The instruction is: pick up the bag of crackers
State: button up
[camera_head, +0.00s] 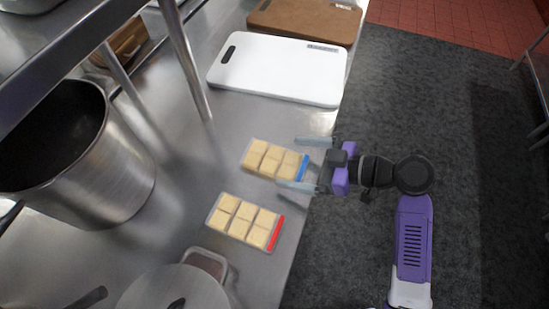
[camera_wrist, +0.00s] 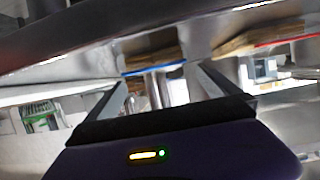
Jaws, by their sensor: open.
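Two clear flat bags of pale square crackers lie on the steel counter. The bag with a blue edge (camera_head: 270,160) is nearer my gripper, and the bag with a red edge (camera_head: 241,222) lies below it in the head view. My gripper (camera_head: 288,162) is open and empty at the counter's right edge, with its fingers pointing left. In the head view the blue-edged end is between the fingertips; contact is not visible. In the wrist view the blue-edged bag (camera_wrist: 152,62) is ahead between the fingers, and the red-edged bag (camera_wrist: 258,40) is off to the right.
A white cutting board (camera_head: 278,70) and a brown board (camera_head: 305,18) lie farther up the counter (camera_head: 190,190). A large steel pot (camera_head: 120,165) stands left, beside a shelf post (camera_head: 186,60). A round lid (camera_head: 172,292) is at the bottom. Dark floor mat is open at right.

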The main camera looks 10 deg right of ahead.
aim_at(275, 158)
jog(key=p+x, duration=0.2)
jog(key=x, duration=0.4)
jog(key=shift+w+f, duration=0.2)
jog(key=shift+f, duration=0.05)
jog(key=c, duration=1.5)
jog(key=shift+o, duration=0.2)
jog(key=shift+r, duration=0.15)
